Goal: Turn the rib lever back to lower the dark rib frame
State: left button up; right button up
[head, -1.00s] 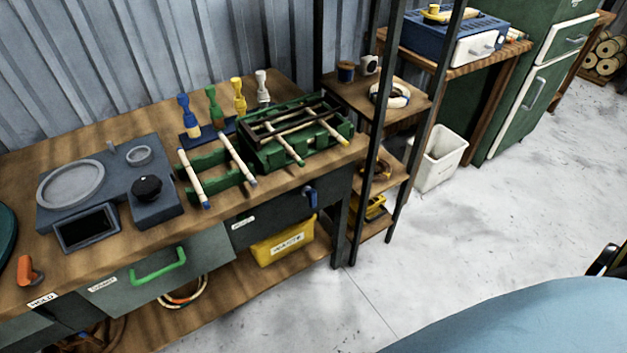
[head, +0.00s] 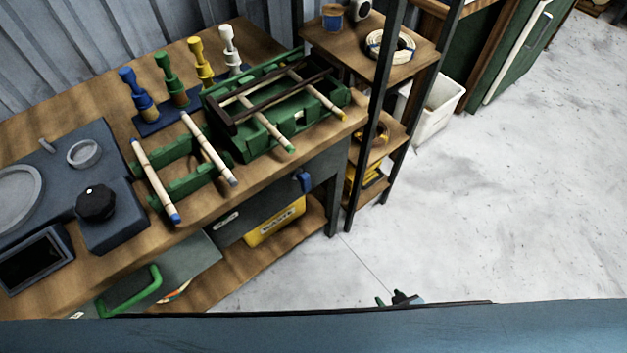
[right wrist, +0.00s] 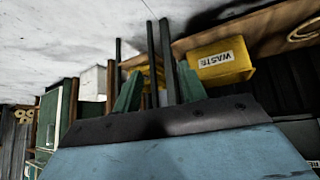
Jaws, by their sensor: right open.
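The dark rib frame (head: 228,118) lies over the green jig (head: 252,146) at the right end of the bench, with pale rods across it. Its exact height above the jig is hard to tell. A blue lever (head: 304,182), which appears to be the rib lever, sticks out at the bench front below the jig. My right gripper (head: 400,299) shows small at the bottom of the head view, over the floor and well apart from the lever. In the right wrist view its green fingers (right wrist: 160,88) are spread and empty. My left gripper is not in view.
A shelf rack with dark posts (head: 375,110) stands just right of the bench. A yellow waste bin (head: 275,222) sits under the bench and shows in the wrist view (right wrist: 222,62). A green rack (head: 188,178) holds two rods. The floor (head: 500,200) at right is clear.

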jog(key=w+a+r+n+t+y+b, duration=0.1)
jog(key=w+a+r+t+y+b, duration=0.25)
jog(key=w+a+r, duration=0.5)
jog(key=n+t+y+b, duration=0.2)
jog(key=n+t+y, duration=0.1)
jog(key=t+y, duration=0.15)
send_near(308, 184)
jog(key=shift+g+y, duration=0.4)
jog(key=b+x, duration=0.2)
jog(key=x, duration=0.7)
jog(key=shift+w+r, duration=0.2)
jog(key=shift+w, duration=0.2)
jog(key=shift+w+a+r+b, duration=0.1)
jog(key=shift+w+a+b, duration=0.3)
jog(key=shift+w, duration=0.2)
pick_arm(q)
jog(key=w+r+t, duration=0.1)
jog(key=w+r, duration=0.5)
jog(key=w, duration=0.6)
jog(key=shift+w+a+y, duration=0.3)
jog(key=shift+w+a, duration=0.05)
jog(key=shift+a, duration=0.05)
pick_arm(e)
grip_shut()
